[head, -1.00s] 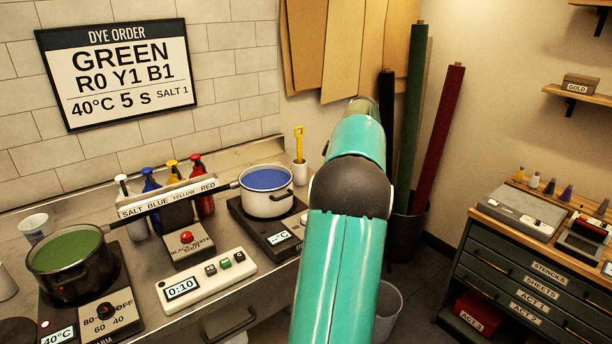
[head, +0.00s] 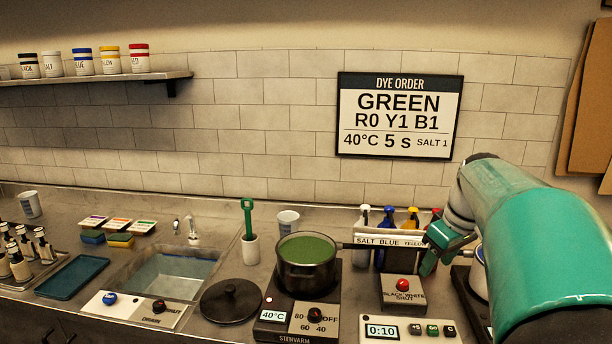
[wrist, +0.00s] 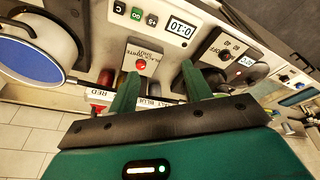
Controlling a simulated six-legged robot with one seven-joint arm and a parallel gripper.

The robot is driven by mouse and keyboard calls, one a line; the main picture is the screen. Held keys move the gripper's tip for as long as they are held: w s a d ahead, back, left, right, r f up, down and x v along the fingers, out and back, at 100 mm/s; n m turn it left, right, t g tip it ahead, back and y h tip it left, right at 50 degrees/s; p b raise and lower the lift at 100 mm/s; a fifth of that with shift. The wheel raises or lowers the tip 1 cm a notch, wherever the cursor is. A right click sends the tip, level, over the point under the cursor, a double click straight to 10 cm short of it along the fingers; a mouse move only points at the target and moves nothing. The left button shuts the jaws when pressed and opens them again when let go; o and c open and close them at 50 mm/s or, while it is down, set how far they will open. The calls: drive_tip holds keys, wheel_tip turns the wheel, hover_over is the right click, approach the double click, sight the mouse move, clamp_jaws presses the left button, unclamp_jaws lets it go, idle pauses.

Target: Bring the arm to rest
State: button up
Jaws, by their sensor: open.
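My teal arm enters at the right of the head view and bends over the counter. My gripper (head: 432,262) hangs in front of the labelled dye bottle rack (head: 390,241), near its yellow and red end. In the wrist view my gripper (wrist: 160,70) shows two green fingers spread apart with nothing held between them. Past the fingers are the bottle rack, its label strip seen upside down, and the box with the red button (wrist: 141,64). I cannot tell whether a finger touches the rack.
A black pot (head: 307,270) of green liquid stands on the left hotplate, marked 40°C. A white pot (wrist: 28,48) of blue liquid is close by in the wrist view. The timer (head: 408,329) reads 0:10. A black lid (head: 231,300) and sink (head: 178,272) lie further left.

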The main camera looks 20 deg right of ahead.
drive_tip(key=s+a+f+t, duration=0.1)
drive_tip(key=s+a, duration=0.1)
drive_tip(key=a, duration=0.7)
drive_tip(key=s+a, duration=0.2)
drive_tip(key=a, duration=0.7)
drive_tip(key=s+a+f+m, duration=0.1)
drive_tip(key=s+a+f, duration=0.2)
drive_tip(key=a, duration=0.2)
drive_tip(key=s+a+f+t, duration=0.1)
drive_tip(key=s+a+f, duration=0.2)
drive_tip(key=s+a, duration=0.1)
drive_tip(key=shift+s+a+m, duration=0.2)
drive_tip(key=shift+a+m, duration=0.2)
drive_tip(key=shift+a, duration=0.4)
drive_tip(key=shift+c, duration=1.4)
drive_tip(key=shift+d, duration=0.2)
